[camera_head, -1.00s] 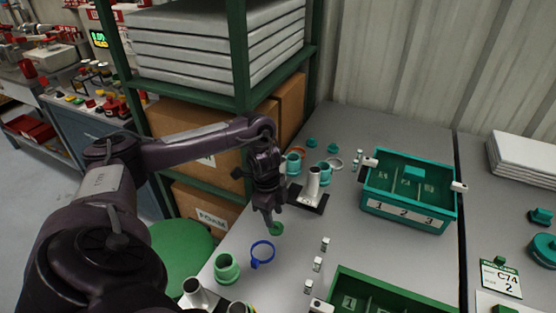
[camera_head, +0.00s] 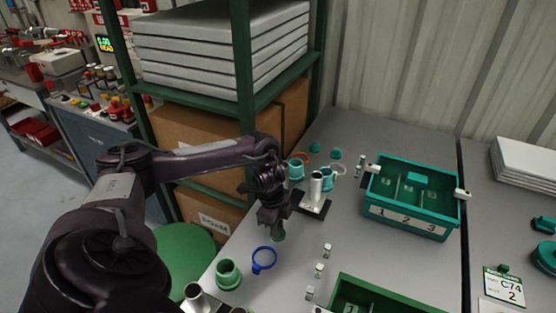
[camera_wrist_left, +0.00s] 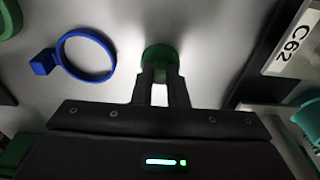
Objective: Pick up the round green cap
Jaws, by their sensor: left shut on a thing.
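The round green cap (camera_wrist_left: 160,54) is between the fingertips of my left gripper (camera_wrist_left: 160,75) in the left wrist view, and the fingers are shut on it. In the head view the cap (camera_head: 279,236) shows just below my left gripper (camera_head: 274,226), over the grey bench, partly hidden by the fingers. I cannot tell whether it still touches the bench. My right gripper is not in view.
A blue ring with a tab (camera_head: 264,259) and a green threaded fitting (camera_head: 228,273) lie close by. A metal post on a dark base (camera_head: 316,190) stands behind the gripper. A teal divided bin (camera_head: 408,219) is to the right, a green bin (camera_head: 375,303) in front.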

